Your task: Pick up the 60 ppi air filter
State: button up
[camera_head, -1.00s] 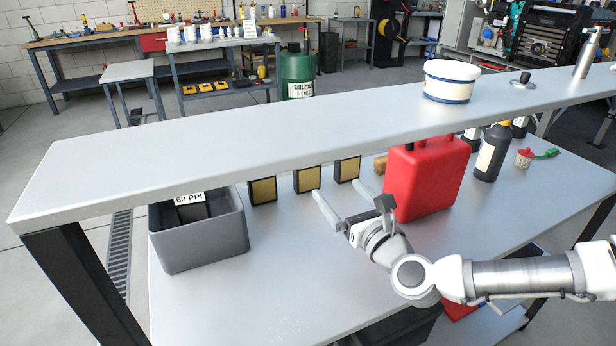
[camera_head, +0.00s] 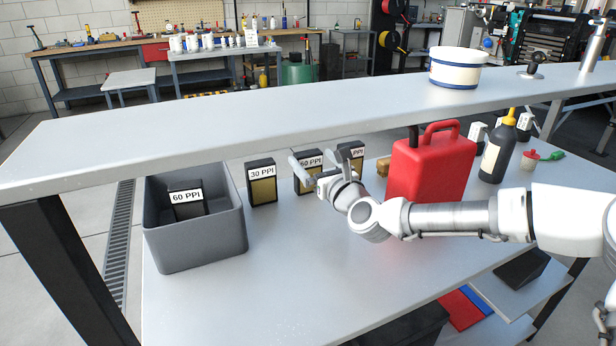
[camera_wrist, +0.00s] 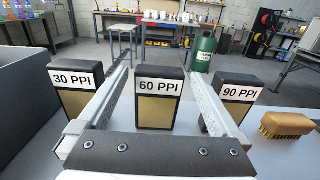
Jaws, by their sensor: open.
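The 60 PPI air filter (camera_wrist: 159,98) stands upright on the lower shelf, a black block with a tan front and a white label. It also shows in the head view (camera_head: 308,172), partly hidden by my gripper. My gripper (camera_head: 316,158) is open and level in front of it. In the wrist view my gripper's fingers (camera_wrist: 162,84) lie to either side of the filter, with gaps on both sides. The 30 PPI filter (camera_wrist: 79,92) stands to its left and the 90 PPI filter (camera_wrist: 232,100) to its right.
A grey bin (camera_head: 195,245) at left holds another block labelled 60 PPI (camera_head: 187,203). A red jerrycan (camera_head: 432,172) stands right of my gripper, with a wooden brush (camera_wrist: 287,124) near the 90 PPI filter. The upper shelf (camera_head: 250,125) hangs over the filters. The shelf front is clear.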

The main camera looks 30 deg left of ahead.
jog(key=shift+x, duration=1.05)
jog(key=c, duration=1.2)
